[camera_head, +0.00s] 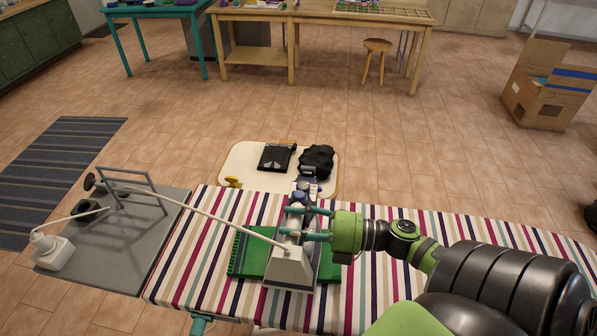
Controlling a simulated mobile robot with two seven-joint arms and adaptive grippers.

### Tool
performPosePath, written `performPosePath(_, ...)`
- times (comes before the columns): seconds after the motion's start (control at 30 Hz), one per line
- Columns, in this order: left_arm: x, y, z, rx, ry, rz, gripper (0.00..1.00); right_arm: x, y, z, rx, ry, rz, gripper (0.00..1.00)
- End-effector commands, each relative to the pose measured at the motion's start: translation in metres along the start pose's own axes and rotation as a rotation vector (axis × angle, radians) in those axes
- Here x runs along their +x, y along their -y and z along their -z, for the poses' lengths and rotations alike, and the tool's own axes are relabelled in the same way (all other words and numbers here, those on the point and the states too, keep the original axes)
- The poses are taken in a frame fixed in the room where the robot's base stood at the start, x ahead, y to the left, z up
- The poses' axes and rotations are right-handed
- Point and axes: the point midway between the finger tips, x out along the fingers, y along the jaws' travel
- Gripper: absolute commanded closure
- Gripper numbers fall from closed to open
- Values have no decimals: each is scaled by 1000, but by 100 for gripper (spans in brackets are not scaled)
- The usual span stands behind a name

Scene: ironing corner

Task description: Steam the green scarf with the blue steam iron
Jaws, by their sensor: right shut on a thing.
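The steam iron (291,268) has a pale grey-white body with a blue part near its far end. It is over the green scarf (250,255), which lies on the striped ironing board (390,290). I cannot tell whether the iron touches the scarf. My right gripper (312,224) comes in from the right, its teal fingers shut on the iron. The iron and gripper hide part of the scarf. A small teal piece at the bottom edge looks like a fingertip of my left gripper (200,324); the rest is out of view.
A white cord runs from the iron to a grey stand (120,262) with a metal frame, left of the board. A pale tray (240,164) with dark folded cloths lies beyond the board. A cardboard box (545,100), a stool (377,45) and tables stand farther back. Open floor lies between.

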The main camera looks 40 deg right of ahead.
Motion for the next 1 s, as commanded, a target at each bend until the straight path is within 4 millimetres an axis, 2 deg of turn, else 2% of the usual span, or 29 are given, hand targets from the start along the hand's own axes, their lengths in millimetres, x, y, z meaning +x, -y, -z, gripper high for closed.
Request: performPosePath(1.0, -4, 0, 0, 0, 0, 0, 100, 27, -4, 2, -5, -2, -7, 100)
